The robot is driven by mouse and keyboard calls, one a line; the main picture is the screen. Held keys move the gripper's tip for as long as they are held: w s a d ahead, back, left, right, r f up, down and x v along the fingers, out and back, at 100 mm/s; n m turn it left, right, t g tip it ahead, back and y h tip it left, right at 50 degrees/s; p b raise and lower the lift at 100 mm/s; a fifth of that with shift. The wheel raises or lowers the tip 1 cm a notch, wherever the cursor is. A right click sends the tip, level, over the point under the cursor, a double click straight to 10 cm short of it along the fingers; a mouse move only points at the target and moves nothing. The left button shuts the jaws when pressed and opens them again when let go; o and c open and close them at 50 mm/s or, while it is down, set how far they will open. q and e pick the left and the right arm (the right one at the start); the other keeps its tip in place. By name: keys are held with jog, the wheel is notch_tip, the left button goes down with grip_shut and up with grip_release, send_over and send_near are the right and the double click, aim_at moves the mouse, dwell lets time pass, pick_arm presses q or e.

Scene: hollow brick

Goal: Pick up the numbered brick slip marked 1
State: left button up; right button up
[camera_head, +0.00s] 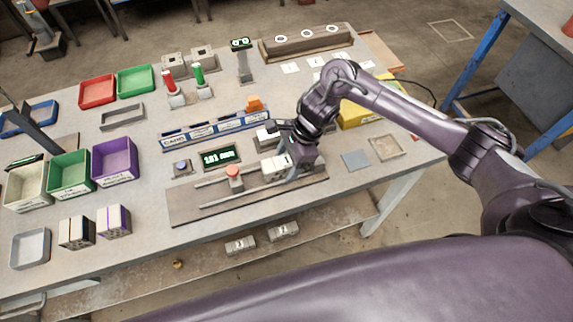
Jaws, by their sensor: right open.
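My right gripper (284,147) hangs over the middle of the table, beside the rail fixture (192,208). It is open, with its dark fingers partly hidden by the wrist. White blocks (269,168) sit at the right end of the fixture, close to the gripper. Another pale block (265,137) lies just behind them. I cannot read a mark on these blocks. I cannot make out a slip marked 1. My left gripper is not in view.
A blue rack (214,130) runs behind these. Labelled bins, including a purple one (115,160), stand at left. A grey square (355,159) and shallow tray (386,147) lie at right.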

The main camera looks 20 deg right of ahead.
dwell(0.4)
jog(key=c, duration=1.2)
jog(key=shift+c, duration=0.7)
